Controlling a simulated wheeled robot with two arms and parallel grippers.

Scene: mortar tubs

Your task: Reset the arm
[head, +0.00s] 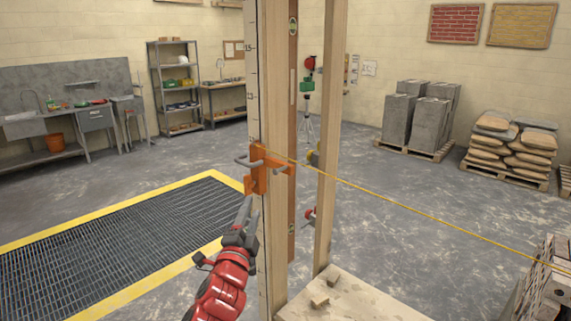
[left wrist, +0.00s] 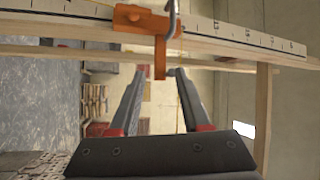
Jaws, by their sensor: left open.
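My left arm, red with a dark gripper (head: 246,207), reaches up from the bottom in the head view. The gripper is just below an orange clamp (head: 258,172) with a grey handle, fixed on an upright wooden post (head: 275,225) with a marked scale. In the left wrist view the two fingers (left wrist: 158,72) are spread apart. The orange clamp (left wrist: 145,21) lies across the top there, its lower tab in line with the gap between the fingertips. No object is seen held between them; whether a finger touches the tab is unclear. My right gripper is not seen.
A yellow string (head: 400,205) runs from the post towards the bricks (head: 545,285) at right. A second post (head: 325,160) stands behind on a wooden board (head: 345,298). A yellow-edged floor grate (head: 110,245) lies left. Pallets of blocks (head: 420,112) and bags (head: 510,145) stand at the back right.

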